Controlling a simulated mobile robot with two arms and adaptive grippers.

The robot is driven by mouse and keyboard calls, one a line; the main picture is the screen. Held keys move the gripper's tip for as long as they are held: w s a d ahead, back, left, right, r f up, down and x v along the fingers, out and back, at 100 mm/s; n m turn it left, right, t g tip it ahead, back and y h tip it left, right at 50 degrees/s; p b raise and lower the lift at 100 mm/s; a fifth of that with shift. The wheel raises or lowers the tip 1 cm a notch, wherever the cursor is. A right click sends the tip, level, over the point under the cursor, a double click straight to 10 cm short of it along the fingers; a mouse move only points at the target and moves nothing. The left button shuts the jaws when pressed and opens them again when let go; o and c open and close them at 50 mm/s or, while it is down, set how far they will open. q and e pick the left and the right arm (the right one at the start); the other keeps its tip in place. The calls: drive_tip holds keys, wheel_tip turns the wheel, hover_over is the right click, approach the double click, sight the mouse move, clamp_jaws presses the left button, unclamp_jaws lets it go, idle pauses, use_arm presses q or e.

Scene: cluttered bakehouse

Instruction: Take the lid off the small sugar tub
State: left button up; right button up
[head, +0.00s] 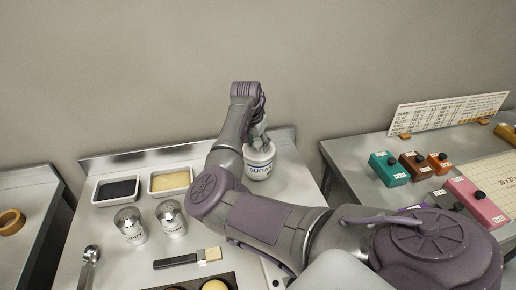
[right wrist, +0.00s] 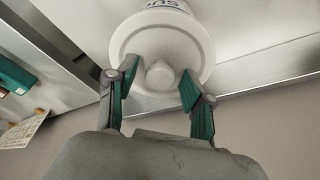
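The small white sugar tub (head: 259,168), labelled SUGAR, stands upright at the back right of the metal table. In the right wrist view its white lid (right wrist: 160,38) faces me, with a round knob (right wrist: 160,75) in the middle. My right gripper (right wrist: 157,84) is open, its two green-padded fingers on either side of the knob, with a small gap showing on each side. In the head view the right gripper (head: 262,142) is over the tub and hides part of the lid. My left gripper is not in view.
A black-filled tray (head: 118,188) and a yellow-filled tray (head: 170,181) sit to the left. Coloured boxes (head: 389,169) and a sign (head: 449,114) stand on the right table. A wall is close behind.

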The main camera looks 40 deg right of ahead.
sight(259, 144)
drive_tip(key=c, duration=0.6)
drive_tip(key=shift+r, duration=0.15)
drive_tip(key=shift+r, duration=0.3)
drive_tip(key=r+b, duration=0.2)
drive_tip(key=r, duration=0.1)
drive_tip(key=shift+s+d+r, duration=0.15)
drive_tip(key=shift+s+d, duration=0.05)
drive_tip(key=s+d+r+p, duration=0.1)
drive_tip(key=s+d+r, duration=0.2)
drive_tip(key=s+r, duration=0.7)
drive_tip(key=shift+s+d, duration=0.25)
drive_tip(key=shift+d, duration=0.1)
drive_tip(key=shift+f, duration=0.1)
